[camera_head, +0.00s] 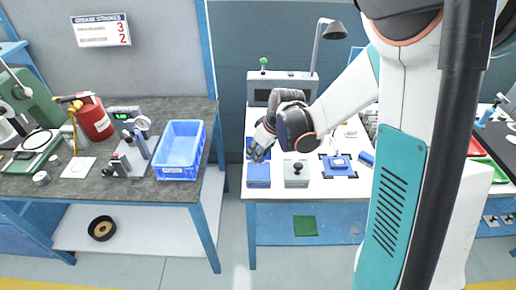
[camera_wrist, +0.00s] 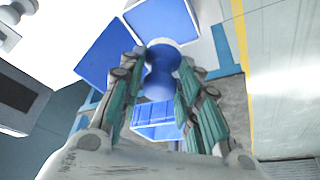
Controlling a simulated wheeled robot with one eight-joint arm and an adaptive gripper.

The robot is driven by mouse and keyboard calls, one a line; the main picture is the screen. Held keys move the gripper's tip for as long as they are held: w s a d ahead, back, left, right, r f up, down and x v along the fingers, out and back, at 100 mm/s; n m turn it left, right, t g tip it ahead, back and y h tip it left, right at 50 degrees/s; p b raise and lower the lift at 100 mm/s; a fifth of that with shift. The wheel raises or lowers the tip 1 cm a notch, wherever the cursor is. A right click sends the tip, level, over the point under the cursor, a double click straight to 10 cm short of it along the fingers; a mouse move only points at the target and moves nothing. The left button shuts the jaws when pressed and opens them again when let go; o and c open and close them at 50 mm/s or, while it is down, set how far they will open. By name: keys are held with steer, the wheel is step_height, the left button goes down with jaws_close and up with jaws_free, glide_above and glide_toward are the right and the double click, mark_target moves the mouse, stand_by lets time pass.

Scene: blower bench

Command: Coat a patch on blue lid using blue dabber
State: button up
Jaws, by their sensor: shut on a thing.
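My gripper (camera_head: 262,146) is low over the left side of the white table. In the wrist view its fingers (camera_wrist: 162,82) are shut on a blue, round-ended piece that looks like the blue dabber (camera_wrist: 159,84). A flat blue panel (camera_wrist: 162,18) lies just beyond the dabber, and a second blue panel (camera_wrist: 106,52) is to its left. In the head view a blue box with a flat top (camera_head: 258,174) sits at the table's front left, just below my gripper. I cannot tell which panel is the blue lid, nor whether the dabber touches one.
A grey block with a black knob (camera_head: 296,172) stands right of the blue box. Further right are a blue mat with a small piece (camera_head: 338,166) and another blue item (camera_head: 367,158). A blue crate (camera_head: 178,168) sits on the left bench, across a gap. A lamp (camera_head: 322,40) stands behind.

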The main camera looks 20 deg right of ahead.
steer(key=shift+w+r+n, duration=0.35)
steer(key=shift+w+n, duration=0.05)
steer(key=shift+n, duration=0.2)
steer(key=shift+f+b, duration=2.15)
steer(key=shift+f, duration=0.75)
steer(key=shift+f+b, duration=0.55)
steer(key=shift+r+p, duration=2.45)
steer(key=shift+r, duration=1.1)
steer(key=shift+s+f, duration=0.1)
